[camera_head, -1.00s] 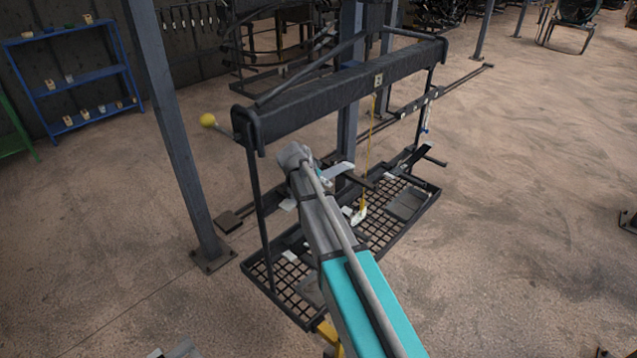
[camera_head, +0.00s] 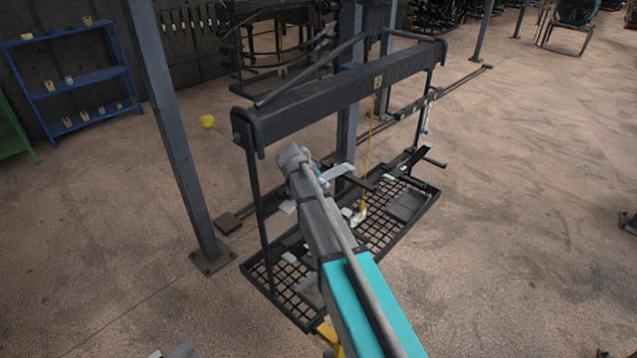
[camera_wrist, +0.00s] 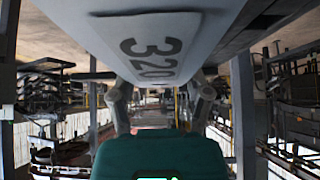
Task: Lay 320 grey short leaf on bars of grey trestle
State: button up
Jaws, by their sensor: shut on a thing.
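A grey leaf (camera_wrist: 190,18) with a white label marked "320" fills the top of the wrist view, very close to the camera. My gripper (camera_wrist: 160,90) is shut on it, and its two fingers reach up to the leaf's underside in that view. In the head view my arm hides most of the gripper; a pale flat piece (camera_head: 337,173) shows beside the arm's end, and I cannot tell if it is the leaf. A dark grey frame (camera_head: 345,92) with short side bars (camera_head: 357,181) stands around the arm's end. I cannot tell if it is the grey trestle.
A mesh tray (camera_head: 385,232) with several pieces lies at the frame's foot. A yellow cord (camera_head: 368,150) hangs from the beam. A steel post (camera_head: 175,140) stands left, and a blue shelf (camera_head: 70,75) stands at the back left.

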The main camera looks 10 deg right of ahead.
aim_at(287, 207)
jog(key=shift+w+r, duration=0.1)
jog(key=shift+r, duration=0.05)
jog(key=shift+r+p, duration=0.65)
jog(key=shift+p, duration=0.15)
jog(key=s+a, duration=0.9)
jog(key=s, duration=0.6)
jog(key=shift+s+a, duration=0.2)
